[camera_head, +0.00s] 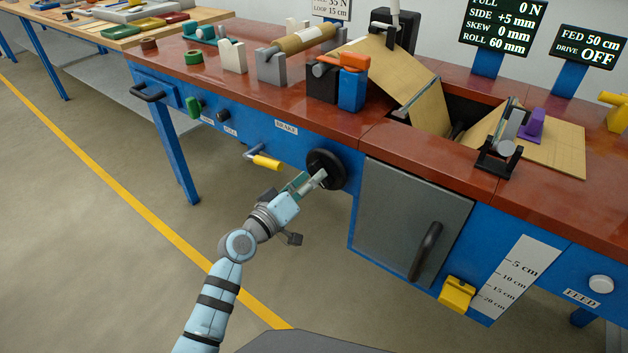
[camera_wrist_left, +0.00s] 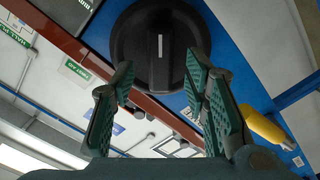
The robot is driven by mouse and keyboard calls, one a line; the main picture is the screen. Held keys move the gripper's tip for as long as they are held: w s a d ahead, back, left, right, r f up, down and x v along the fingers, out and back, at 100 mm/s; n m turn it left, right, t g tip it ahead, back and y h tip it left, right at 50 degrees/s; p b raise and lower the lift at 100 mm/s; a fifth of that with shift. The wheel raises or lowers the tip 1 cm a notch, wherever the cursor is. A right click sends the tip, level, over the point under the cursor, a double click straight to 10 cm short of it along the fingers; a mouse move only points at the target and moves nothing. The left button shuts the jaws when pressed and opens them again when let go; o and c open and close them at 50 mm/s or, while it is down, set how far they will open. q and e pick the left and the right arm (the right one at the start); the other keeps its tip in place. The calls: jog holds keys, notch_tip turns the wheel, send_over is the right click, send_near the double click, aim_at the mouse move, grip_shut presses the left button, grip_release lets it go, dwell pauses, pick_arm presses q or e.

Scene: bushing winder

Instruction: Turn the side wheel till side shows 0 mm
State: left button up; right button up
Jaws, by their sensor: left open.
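A black round wheel (camera_head: 326,169) sits on the blue front panel of the bench. In the left wrist view the wheel (camera_wrist_left: 140,42) shows a raised hub with a short, nearly upright white line. My left gripper (camera_head: 314,180) is at the wheel's face. Its green-padded fingers (camera_wrist_left: 160,68) are open, one on each side of the hub's lower part. I cannot tell whether they touch it. The black display (camera_head: 501,27) reads SIDE +5 mm, SKEW 0 mm, ROLL 60 mm and 0 N. My right gripper is not in view.
A yellow-handled crank (camera_head: 266,161) sticks out just left of the wheel, and it also shows in the left wrist view (camera_wrist_left: 268,128). A grey door (camera_head: 410,220) with a black handle is to the right. The floor (camera_head: 120,240) before the bench is clear.

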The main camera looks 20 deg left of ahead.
pick_arm(q)
jog(key=shift+x, duration=1)
grip_shut()
jog(key=shift+a+f+n+p, duration=0.1)
jog(key=shift+n+p, duration=0.45)
jog(key=shift+n, duration=1.85)
jog(key=shift+a+f+n+p, duration=0.15)
jog(key=shift+n+p, duration=0.35)
jog(key=shift+n, duration=1.9)
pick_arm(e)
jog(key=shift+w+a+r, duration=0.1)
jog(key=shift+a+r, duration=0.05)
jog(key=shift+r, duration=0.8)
pick_arm(q)
jog(key=shift+d, duration=0.1)
grip_release()
